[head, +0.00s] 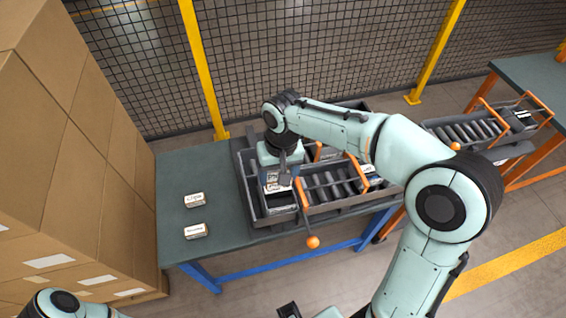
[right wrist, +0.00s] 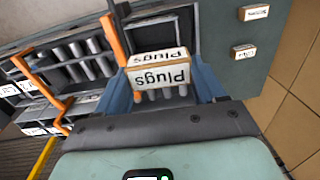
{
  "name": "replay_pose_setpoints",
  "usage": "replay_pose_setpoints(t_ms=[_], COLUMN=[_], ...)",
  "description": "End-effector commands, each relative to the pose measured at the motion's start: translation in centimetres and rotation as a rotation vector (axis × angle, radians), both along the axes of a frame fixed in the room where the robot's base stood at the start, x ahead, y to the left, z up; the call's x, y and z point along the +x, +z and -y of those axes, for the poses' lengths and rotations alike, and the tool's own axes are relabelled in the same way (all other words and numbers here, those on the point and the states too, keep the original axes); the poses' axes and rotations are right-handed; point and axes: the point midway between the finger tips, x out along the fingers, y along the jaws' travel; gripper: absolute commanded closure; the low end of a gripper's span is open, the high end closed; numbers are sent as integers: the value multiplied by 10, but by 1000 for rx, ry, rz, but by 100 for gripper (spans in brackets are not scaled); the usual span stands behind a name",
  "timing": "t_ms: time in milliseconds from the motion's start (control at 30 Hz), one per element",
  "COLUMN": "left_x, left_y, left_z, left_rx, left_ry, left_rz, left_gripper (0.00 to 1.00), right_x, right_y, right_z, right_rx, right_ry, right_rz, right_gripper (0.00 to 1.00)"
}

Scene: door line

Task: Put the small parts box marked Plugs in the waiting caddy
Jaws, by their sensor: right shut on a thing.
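The Plugs box (head: 277,181) is a small pale box; its black label "Plugs" reads upside down in the right wrist view (right wrist: 159,76). My right gripper (head: 279,178) is shut on it, with a blue finger on each side. It holds the box over the left part of a dark grey caddy or tray with orange handles (right wrist: 114,40) on the table. The caddy's dark rim (head: 240,172) shows at its left; the arm covers part of it. I cannot tell whether the box touches anything beneath. My left gripper is out of view.
Two labelled boxes, one behind (head: 194,200) and one in front (head: 195,231), lie on the table (head: 222,240) left of the caddy. An orange knob (head: 312,242) sticks out in front. Cardboard boxes (head: 65,150) stand left. Another orange-handled caddy is at right.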

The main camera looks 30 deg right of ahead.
Motion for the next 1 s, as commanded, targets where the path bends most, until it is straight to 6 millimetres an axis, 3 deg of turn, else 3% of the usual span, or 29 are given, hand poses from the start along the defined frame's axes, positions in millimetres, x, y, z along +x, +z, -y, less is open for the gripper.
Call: replay_pose_setpoints(t_ms=[367,1000], left_x=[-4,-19], left_y=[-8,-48], left_z=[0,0], left_rx=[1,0], left_ry=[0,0], left_rz=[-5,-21], left_gripper=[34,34], right_x=[-4,-4], right_y=[-9,-58], right_z=[-3,-3], right_rx=[-1,0], right_ry=[12,11], right_rz=[1,1], right_gripper=[61,61])
